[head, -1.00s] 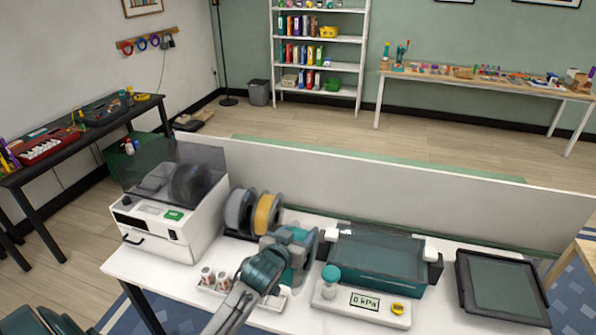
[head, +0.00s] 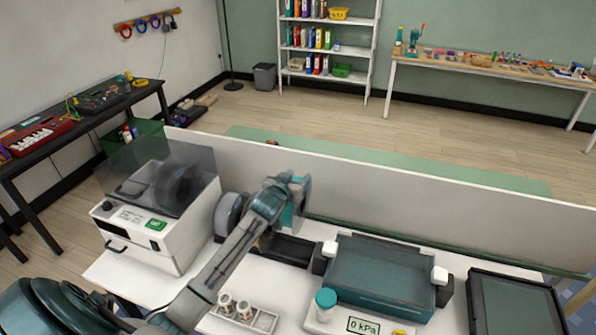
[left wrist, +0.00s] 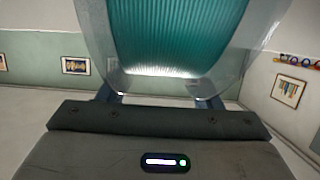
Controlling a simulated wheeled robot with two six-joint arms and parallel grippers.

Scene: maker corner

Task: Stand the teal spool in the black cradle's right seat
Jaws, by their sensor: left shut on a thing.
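The teal spool, with clear flanges, fills the top of the left wrist view (left wrist: 175,40). In the head view it shows partly behind my gripper (head: 302,203). My left gripper (head: 288,187) is shut on the spool and holds it upright above the black cradle (head: 290,249). The cradle's right part looks empty. A grey spool (head: 229,212) stands at the cradle's left end. My arm hides most of the yellow spool and the cradle's middle. My right gripper is not in view.
A white machine with a smoked lid (head: 150,228) stands left of the cradle. A teal tray unit (head: 380,278) stands close on the right. A low white divider (head: 400,222) runs behind. A rack of small jars (head: 245,316) and a gauge box (head: 362,325) are in front.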

